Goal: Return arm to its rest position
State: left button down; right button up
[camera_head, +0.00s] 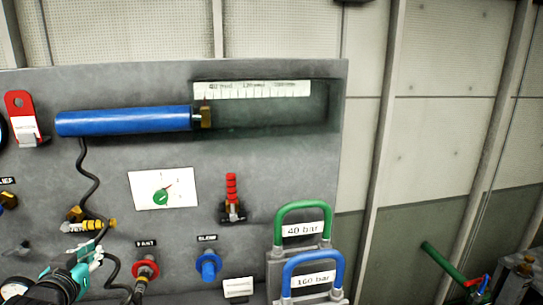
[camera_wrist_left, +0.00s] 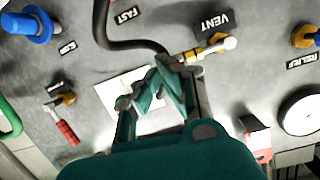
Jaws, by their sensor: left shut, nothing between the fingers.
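My left gripper (camera_head: 97,252), teal and dark grey, is at the lower left of the head view, in front of the grey panel (camera_head: 190,225). In the left wrist view its two teal fingers (camera_wrist_left: 157,85) are together with nothing between them. They overlap the white card (camera_wrist_left: 118,92) in that picture. The gap between fingers and panel cannot be judged exactly. My right gripper is in neither view.
The panel carries a blue cylinder (camera_head: 125,121), a red FAST knob (camera_head: 145,266), a blue SLOW knob (camera_head: 208,266), a red ribbed handle (camera_head: 231,187) and a yellow-and-white VENT valve (camera_wrist_left: 212,49). Green (camera_head: 303,209) and blue (camera_head: 313,260) handles stand right. A black hose (camera_head: 88,165) hangs near my left gripper.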

pick_arm(q)
jog(key=s+d+f+m+g+h, duration=0.1)
jog(key=s+d+f+g, duration=0.2)
jog(key=s+d+f, duration=0.35)
jog(key=s+d+f+m+g+h, duration=0.1)
jog(key=s+d+f+g, duration=0.15)
jog(key=f, duration=0.75)
jog(key=s+d+f+g, duration=0.2)
jog(key=s+d+f, duration=0.2)
jog(key=s, duration=0.2)
jog(key=s+d+f+m+g+h, duration=0.1)
jog(key=s+d+f+g, duration=0.2)
jog(key=s, duration=0.4)
jog(key=s+d+f+g, duration=0.1)
jog(key=s+d+f, duration=0.3)
jog(key=s+d, duration=0.15)
notch_tip(320, 180, down, 28)
jog(key=s+a+f+g+b, duration=0.1)
jog(key=s+b, duration=0.1)
jog(key=b, duration=0.1)
jog(key=s+a+f+g+b, duration=0.1)
jog(key=s+a+f+b, duration=0.1)
jog(key=s+f, duration=1.4)
notch_tip(320, 180, down, 3)
jog(key=shift+s+a+r+m+b, duration=0.15)
jog(key=shift+s+a+m+b, duration=0.2)
jog(key=shift+a, duration=0.2)
